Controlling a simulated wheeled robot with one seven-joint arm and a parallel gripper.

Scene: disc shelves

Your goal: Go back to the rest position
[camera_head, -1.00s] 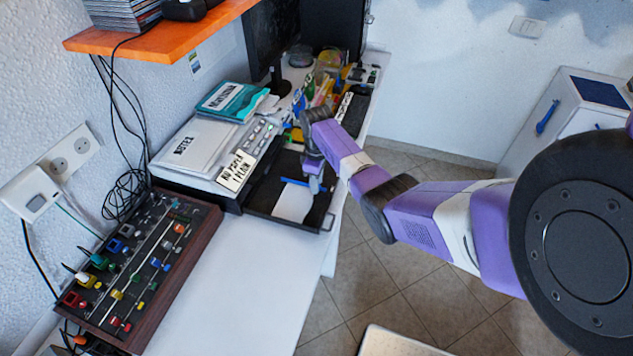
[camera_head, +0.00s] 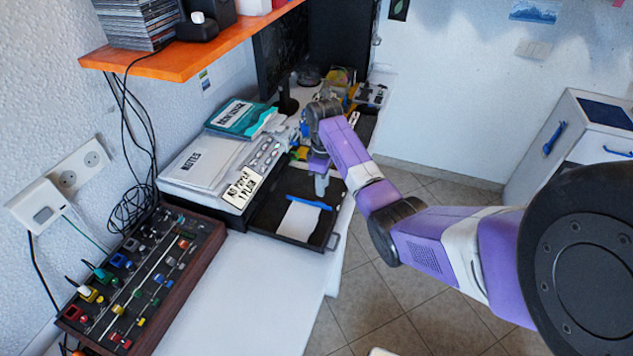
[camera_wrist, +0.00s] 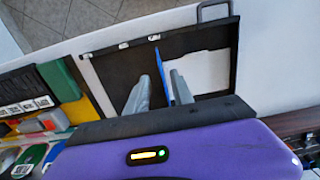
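My gripper (camera_head: 320,188) hangs over the open black drawer (camera_head: 272,222) on the desk. In the wrist view, its two grey fingers (camera_wrist: 159,78) stand apart. A blue pen-like stick (camera_wrist: 158,62) shows in the gap between them, seemingly lying lower in the drawer and not gripped. In the head view, the blue stick (camera_head: 308,203) lies along the back of a white sheet (camera_head: 299,221) in the drawer. My purple arm reaches in from the right.
A black unit with white papers (camera_head: 198,158) and a label (camera_head: 243,186) stands left of the drawer. A mixer board (camera_head: 150,270) sits at the front left. An orange shelf (camera_head: 190,58) juts out above. A monitor (camera_head: 278,50) stands behind. The tiled floor at right is clear.

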